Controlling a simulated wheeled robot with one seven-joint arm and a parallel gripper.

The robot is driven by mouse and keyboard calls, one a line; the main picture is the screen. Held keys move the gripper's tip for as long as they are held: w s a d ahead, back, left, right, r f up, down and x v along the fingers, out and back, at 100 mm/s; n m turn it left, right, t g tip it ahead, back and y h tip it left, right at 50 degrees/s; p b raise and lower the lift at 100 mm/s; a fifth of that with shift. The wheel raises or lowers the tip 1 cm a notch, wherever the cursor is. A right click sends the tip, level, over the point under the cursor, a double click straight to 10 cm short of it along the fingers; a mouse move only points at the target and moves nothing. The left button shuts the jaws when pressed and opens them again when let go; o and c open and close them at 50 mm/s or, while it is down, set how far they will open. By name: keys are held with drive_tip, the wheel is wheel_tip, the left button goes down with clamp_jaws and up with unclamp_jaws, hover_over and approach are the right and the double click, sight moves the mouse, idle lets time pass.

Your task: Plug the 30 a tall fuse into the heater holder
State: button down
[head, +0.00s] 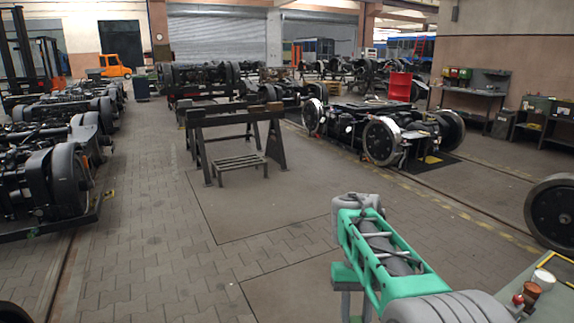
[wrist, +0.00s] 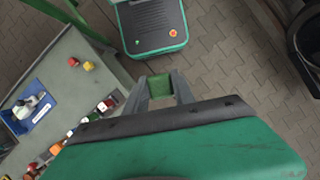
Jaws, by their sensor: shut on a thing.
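My gripper (wrist: 159,88) is shut on a green block-shaped fuse (wrist: 160,83), held between its two grey fingertips in the wrist view. No rating can be read on it. The gripper is over the floor, to the right of the grey bench top (wrist: 62,78). A row of small coloured pieces (wrist: 86,118) in red, white, orange and dark tones runs along the bench near its right edge. I cannot tell which of them, if any, is the heater holder.
A blue tray (wrist: 42,116) with pale items lies on the bench, with a yellow and a red piece (wrist: 73,62) farther up. In the head view the bench corner (head: 562,266) is at lower right. A trestle (head: 235,127) and wheelsets stand beyond open paved floor.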

sight(362, 320)
drive_tip(key=r+p, duration=0.2)
drive_tip(key=shift+s+d+r, duration=0.1)
drive_tip(key=shift+s+r, duration=0.25)
drive_tip(key=shift+r, duration=0.05)
drive_tip(key=shift+s+d+p, duration=0.25)
drive_tip(key=shift+s+p, duration=0.15)
drive_tip(key=shift+p, duration=0.35)
drive_tip(key=shift+f, duration=0.15)
drive_tip(key=w+x, duration=0.1)
drive_tip(key=x, duration=1.3)
drive_tip(key=shift+w+d+f, duration=0.25)
drive_tip(key=shift+d+f, duration=0.05)
drive_tip(key=shift+f, duration=0.15)
